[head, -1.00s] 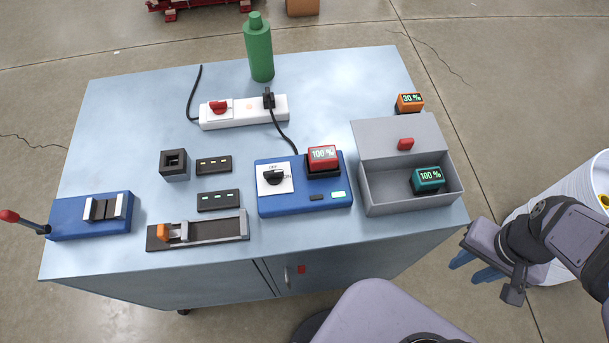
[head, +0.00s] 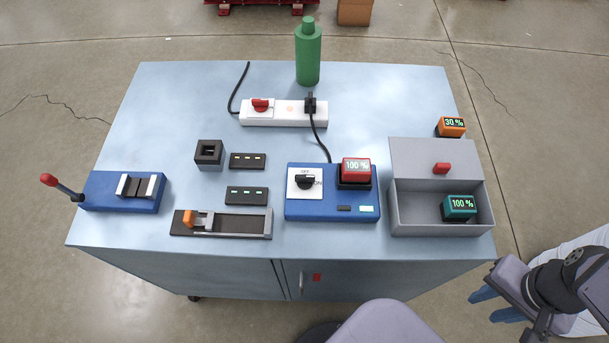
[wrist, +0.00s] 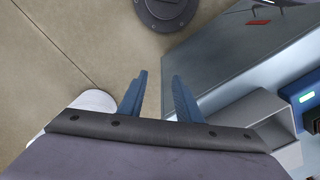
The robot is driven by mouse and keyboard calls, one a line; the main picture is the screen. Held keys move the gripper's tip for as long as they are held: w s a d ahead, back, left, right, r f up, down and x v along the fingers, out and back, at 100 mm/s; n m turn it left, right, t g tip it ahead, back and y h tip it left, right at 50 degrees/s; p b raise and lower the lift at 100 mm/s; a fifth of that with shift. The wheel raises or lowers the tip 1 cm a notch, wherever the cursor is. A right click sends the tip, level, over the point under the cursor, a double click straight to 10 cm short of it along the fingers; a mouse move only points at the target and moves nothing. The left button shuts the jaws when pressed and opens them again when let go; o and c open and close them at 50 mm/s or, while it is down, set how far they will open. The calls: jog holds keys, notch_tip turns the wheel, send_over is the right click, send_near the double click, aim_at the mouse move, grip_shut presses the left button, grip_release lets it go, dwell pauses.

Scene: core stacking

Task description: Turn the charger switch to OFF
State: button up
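The blue charger (head: 331,206) sits near the front of the table, right of centre. Its black charger switch (head: 304,180) is a knob on a white plate marked OFF at the top and ON at the right; the knob looks turned toward ON. A red battery (head: 356,169) reading 100 % sits in the charger's socket. My gripper (head: 494,305) is off the table's front right corner, away from the charger. In the wrist view its two blue fingers (wrist: 158,97) are apart with nothing between them.
A grey box (head: 408,214) with a teal battery (head: 459,207) inside stands right of the charger. An orange battery (head: 452,126) lies behind it. A power strip (head: 283,116) feeds the charger. A green bottle (head: 308,55) stands at the back.

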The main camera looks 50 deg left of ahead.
dwell(0.3)
jog(key=o, duration=0.4)
jog(key=shift+o, duration=1)
jog(key=shift+a, duration=0.15)
jog(key=s+a+n+p, duration=0.2)
jog(key=s+a+n, duration=0.2)
jog(key=a, duration=0.5)
jog(key=s+a+r+n+p, duration=0.1)
jog(key=s+a+n, duration=0.3)
jog(key=a, duration=0.5)
jog(key=s+a+r+n+p, duration=0.1)
jog(key=s+a+n+p, duration=0.2)
jog(key=a+n, duration=0.4)
jog(key=shift+s+a+r+n+t+h, duration=0.2)
jog(key=shift+s+a, duration=0.1)
jog(key=shift+a, duration=0.15)
jog(key=shift+s+a+r+n+t+h, duration=0.1)
jog(key=shift+s+a+t+h, duration=0.15)
jog(key=shift+a, duration=0.2)
jog(key=w+a+r+m+t+y, duration=0.1)
jog(key=a+r+m+y, duration=0.1)
jog(key=a, duration=0.5)
jog(key=w+a+r+m+t+y, duration=0.1)
jog(key=w+a+r+m+y, duration=0.1)
jog(key=a, duration=0.5)
jog(key=shift+w+a+r+m, duration=0.35)
jog(key=shift+r+m, duration=0.3)
jog(key=shift+m, duration=0.65)
